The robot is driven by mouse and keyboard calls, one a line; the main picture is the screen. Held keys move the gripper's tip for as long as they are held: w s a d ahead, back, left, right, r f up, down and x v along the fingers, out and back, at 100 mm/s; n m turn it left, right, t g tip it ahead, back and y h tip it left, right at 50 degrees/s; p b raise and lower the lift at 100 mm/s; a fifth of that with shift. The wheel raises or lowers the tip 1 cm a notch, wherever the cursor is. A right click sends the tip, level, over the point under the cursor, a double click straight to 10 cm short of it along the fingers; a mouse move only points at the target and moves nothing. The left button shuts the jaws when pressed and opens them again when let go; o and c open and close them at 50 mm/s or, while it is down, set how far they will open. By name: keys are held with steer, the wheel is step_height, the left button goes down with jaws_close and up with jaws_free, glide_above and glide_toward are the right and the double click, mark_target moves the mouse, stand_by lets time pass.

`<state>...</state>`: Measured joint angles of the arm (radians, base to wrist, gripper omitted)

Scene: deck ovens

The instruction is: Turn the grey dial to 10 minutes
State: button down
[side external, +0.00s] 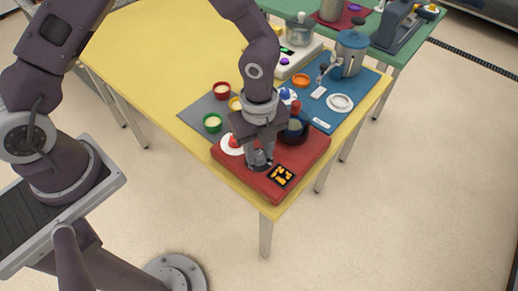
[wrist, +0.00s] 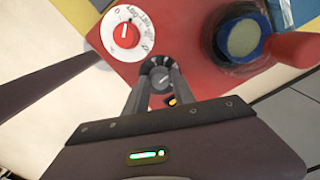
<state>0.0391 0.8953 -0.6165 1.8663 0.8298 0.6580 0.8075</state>
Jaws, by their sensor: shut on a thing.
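The grey dial (wrist: 160,75) is a small round knob on a red panel (wrist: 185,62). In the wrist view its top shows between my fingertips. My gripper (wrist: 158,85) is shut on the grey dial, with one finger on each side. In the side view my gripper (side external: 259,163) points down at the front of the red panel, and the dial is mostly hidden by the fingers. A dark display (side external: 281,177) with orange digits sits beside it, but the digits are too small to read. The display is mostly hidden in the wrist view.
A red dial on a white marked disc (wrist: 127,33) is beside the grey dial. A dark pan (wrist: 238,45) with a red handle (wrist: 295,48) stands on the panel's other side. A grey mat (side external: 207,118) with small bowls and a blue mat (side external: 345,112) lie behind.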

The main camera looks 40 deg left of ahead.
mark_target(259, 155)
steer(key=shift+m, duration=0.4)
steer(key=c, duration=1.1)
jaws_free()
steer(key=shift+o, duration=0.2)
step_height(259, 155, up, 7)
steer(key=shift+r, duration=0.1)
